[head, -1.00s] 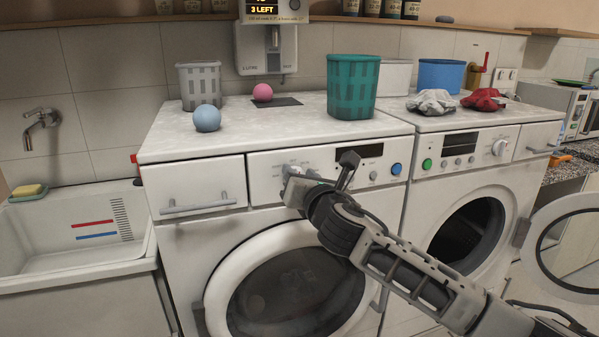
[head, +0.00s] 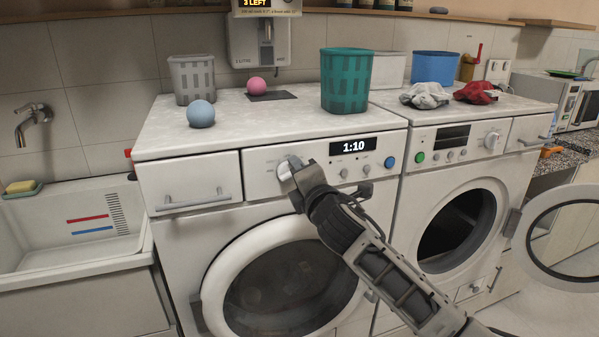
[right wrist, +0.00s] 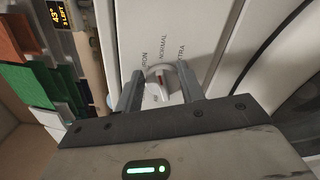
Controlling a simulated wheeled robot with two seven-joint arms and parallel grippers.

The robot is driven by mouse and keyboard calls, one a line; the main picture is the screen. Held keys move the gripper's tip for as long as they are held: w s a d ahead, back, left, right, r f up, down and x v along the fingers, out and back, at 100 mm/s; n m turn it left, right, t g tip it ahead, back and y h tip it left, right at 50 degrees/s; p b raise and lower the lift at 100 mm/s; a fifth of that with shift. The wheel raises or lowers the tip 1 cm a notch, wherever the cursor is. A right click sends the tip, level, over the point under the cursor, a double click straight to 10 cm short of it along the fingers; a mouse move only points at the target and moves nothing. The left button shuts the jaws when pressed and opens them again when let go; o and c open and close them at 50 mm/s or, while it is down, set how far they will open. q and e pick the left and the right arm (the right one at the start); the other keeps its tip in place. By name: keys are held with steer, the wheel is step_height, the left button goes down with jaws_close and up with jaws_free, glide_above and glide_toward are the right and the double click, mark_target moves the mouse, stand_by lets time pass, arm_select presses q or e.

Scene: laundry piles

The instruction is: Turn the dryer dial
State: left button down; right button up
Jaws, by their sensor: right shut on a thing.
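The dryer (head: 155,235) is the left white machine, with its round door closed. Its dial (head: 284,171) is at the left of the control panel, partly hidden by my gripper. In the right wrist view the dial (right wrist: 163,84) is a pale knob with a red mark, beside the printed words "NORMAL" and partly covered "IRON" and "EXTRA". My right gripper (head: 292,171) is at the panel. In the right wrist view its two fingers (right wrist: 161,90) stand on either side of the knob, shut on it. The display (head: 353,146) reads 1:10. My left gripper is not in view.
A second machine (head: 505,163) stands to the right, its round door (head: 521,232) swung open. A blue ball (head: 201,114), a pink ball (head: 257,86) and a teal basket (head: 345,82) are on the dryer top. A sink (head: 70,257) is at the left.

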steer(key=shift+f+m, duration=0.15)
steer(key=shift+m, duration=0.75)
steer(key=o, duration=1)
steer(key=shift+c, duration=0.2)
steer(key=shift+s+d, duration=0.1)
steer(key=b+v, duration=0.1)
steer(key=v, duration=1.4)
steer(key=shift+s, duration=0.35)
steer(key=shift+d, duration=0.1)
